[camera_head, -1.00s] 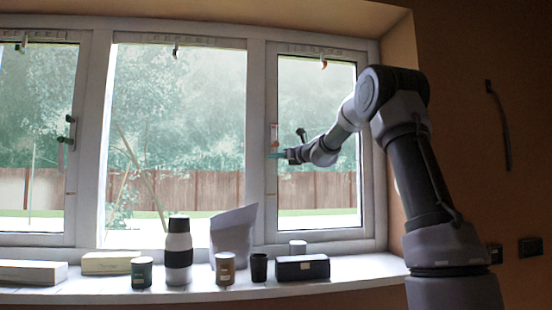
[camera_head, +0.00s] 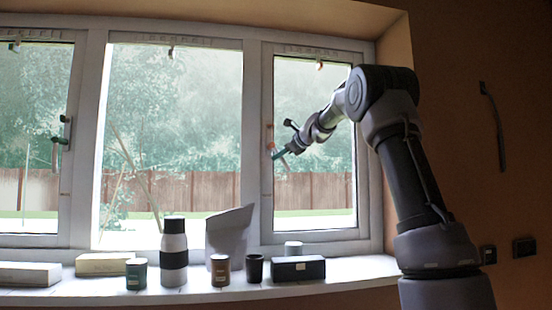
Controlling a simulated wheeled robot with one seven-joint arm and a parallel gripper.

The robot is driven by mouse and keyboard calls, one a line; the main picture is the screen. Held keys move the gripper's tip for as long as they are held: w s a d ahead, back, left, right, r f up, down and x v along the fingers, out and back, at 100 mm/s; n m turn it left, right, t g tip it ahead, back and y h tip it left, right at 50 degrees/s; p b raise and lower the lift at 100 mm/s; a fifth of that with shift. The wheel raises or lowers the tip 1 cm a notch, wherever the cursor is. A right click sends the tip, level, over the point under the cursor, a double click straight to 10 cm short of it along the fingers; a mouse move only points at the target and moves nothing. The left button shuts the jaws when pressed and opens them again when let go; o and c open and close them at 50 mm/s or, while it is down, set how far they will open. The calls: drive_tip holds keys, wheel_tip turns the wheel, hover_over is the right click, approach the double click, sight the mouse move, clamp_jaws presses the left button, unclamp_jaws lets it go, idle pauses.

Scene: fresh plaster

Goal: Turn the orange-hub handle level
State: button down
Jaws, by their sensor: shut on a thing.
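The orange-hub handle (camera_head: 278,154) is on the left stile of the right-hand window sash. My gripper (camera_head: 286,150) comes in from the upper right and is shut on the handle's grip. The fingers are small and partly blend with the grip, so the exact contact is hard to make out.
Another handle (camera_head: 61,135) is on the left sash. Along the sill (camera_head: 345,272) stand a bottle (camera_head: 174,255), a grey pouch (camera_head: 230,232), several small cups and jars, and a dark box (camera_head: 297,268). The air around the handle is otherwise clear.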

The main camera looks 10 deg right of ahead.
drive_tip(key=n+h, duration=0.1)
drive_tip(key=d+r+n+g+h, duration=0.1)
drive_tip(key=shift+r+n+h, duration=0.3)
drive_tip(key=shift+n, duration=0.1)
drive_tip(key=r+n+h, duration=0.1)
drive_tip(key=h, duration=0.1)
drive_tip(key=d+r+n+h, duration=0.1)
drive_tip(key=n+h, duration=0.1)
drive_tip(key=shift+r, duration=0.15)
idle(0.5)
drive_tip(key=c, duration=0.8)
unclamp_jaws()
drive_tip(key=shift+o, duration=0.2)
drive_tip(key=v, duration=1)
drive_tip(key=shift+s+r, duration=0.25)
drive_tip(key=shift+r, duration=0.1)
